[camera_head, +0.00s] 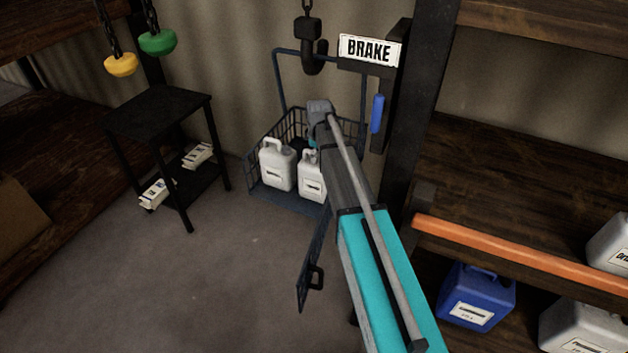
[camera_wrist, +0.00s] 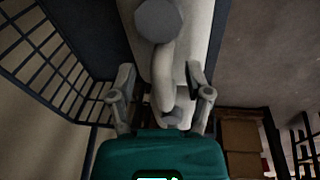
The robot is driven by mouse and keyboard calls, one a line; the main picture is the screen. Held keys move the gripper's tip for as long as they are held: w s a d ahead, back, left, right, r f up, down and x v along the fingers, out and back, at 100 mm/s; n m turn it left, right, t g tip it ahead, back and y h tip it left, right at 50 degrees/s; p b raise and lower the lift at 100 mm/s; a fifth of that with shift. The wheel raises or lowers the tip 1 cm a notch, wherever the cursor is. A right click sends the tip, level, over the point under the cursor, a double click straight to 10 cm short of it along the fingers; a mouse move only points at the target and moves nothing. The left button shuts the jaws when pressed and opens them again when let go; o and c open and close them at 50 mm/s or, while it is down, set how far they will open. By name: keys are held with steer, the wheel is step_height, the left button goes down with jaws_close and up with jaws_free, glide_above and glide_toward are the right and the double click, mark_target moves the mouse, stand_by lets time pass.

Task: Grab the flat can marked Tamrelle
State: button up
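Two white jerrycans with caps and handles stand in a dark wire basket (camera_head: 268,196) in the head view, a left one (camera_head: 277,167) and a right one (camera_head: 311,181) partly behind my arm. Their labels are too small to read, so I cannot tell which is marked Tamrelle. In the wrist view, a white can (camera_wrist: 178,45) with a grey cap and a looped handle lies right before my gripper (camera_wrist: 160,85). The fingers are apart, one on each side of the handle, with gaps showing. In the head view my gripper is mostly hidden behind my arm.
The basket hangs near a hook (camera_head: 314,55), its gate (camera_head: 314,255) swung open. A BRAKE sign (camera_head: 369,49) and blue lever (camera_head: 377,114) are to its right. An orange rail (camera_head: 520,252) fronts the right shelf; a blue can (camera_head: 477,295) is below. A black stand (camera_head: 157,110) is left.

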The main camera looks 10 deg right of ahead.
jaws_close()
steer(key=shift+r, duration=0.15)
stand_by(0.4)
step_height(320, 180, up, 3)
steer(key=p, duration=0.3)
steer(key=shift+r+p, duration=0.2)
steer(key=shift+p, duration=0.1)
steer(key=s+a, duration=1)
steer(key=s, duration=0.4)
steer(key=shift+s+a, duration=0.3)
